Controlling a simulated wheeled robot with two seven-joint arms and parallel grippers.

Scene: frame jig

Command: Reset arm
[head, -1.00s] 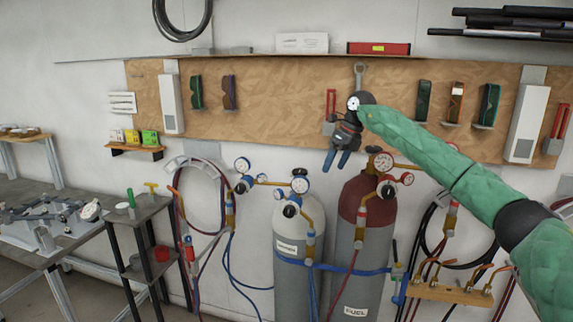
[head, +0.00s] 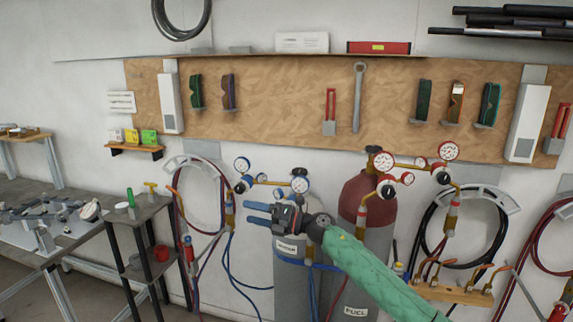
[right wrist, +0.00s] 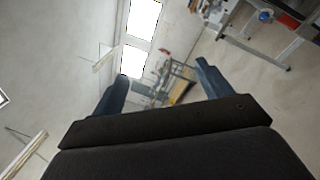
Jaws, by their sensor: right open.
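My right gripper (head: 257,212) reaches in from the lower right of the head view on a green-sleeved arm. Its blue fingers point left, in front of the grey argon cylinder (head: 288,285). The fingers are apart and nothing is between them. In the right wrist view the two blue fingers (right wrist: 158,92) also stand wide apart, with only the distant room beyond. My left gripper is not in view.
A red-topped fuel cylinder (head: 366,195) stands right of the grey one, with gauges and hoses around both. A wooden tool board (head: 290,100) hangs behind with a wrench (head: 358,98). A metal workbench (head: 60,262) and small shelf stand at left.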

